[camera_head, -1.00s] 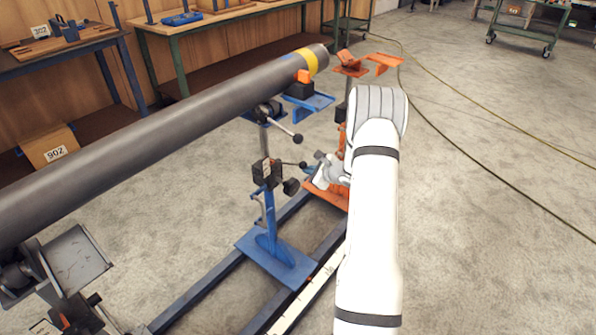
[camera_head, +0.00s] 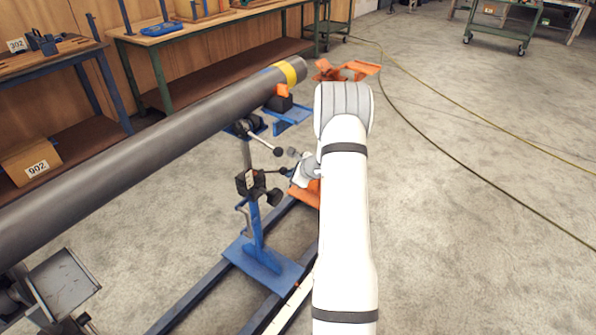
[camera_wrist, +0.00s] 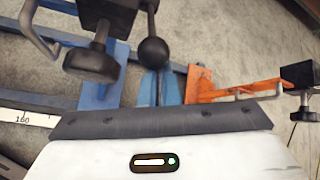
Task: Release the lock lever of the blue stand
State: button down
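The blue stand (camera_head: 257,225) has a post with a black clamp block (camera_head: 250,182) partway up. A short lever with a dark end (camera_head: 284,170) sticks out to the right from this block, and a black knob (camera_head: 274,197) sits below it. My gripper (camera_head: 295,165) is at the lever's right end, partly hidden by my white arm. I cannot tell whether it touches the lever. In the wrist view, the lever's black ball (camera_wrist: 153,52) is just beyond the dark gripper edge, with the black knob (camera_wrist: 92,63) to its left. The gripper's fingers are not clear there.
A long grey pipe (camera_head: 150,140) with a yellow band rests above the stand. A higher lever with a ball (camera_head: 278,151) is close above my gripper. An orange stand (camera_head: 345,70) is behind my arm.

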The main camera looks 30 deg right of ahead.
notch_tip(320, 180, down, 3)
jog(key=d+b, duration=0.2)
jog(key=b, duration=0.2)
jog(key=p+v, duration=0.1)
jog(key=v, duration=0.9)
jog(key=shift+s+d+f, duration=0.15)
jog(key=shift+s+f, duration=0.15)
jog(key=shift+s, duration=0.05)
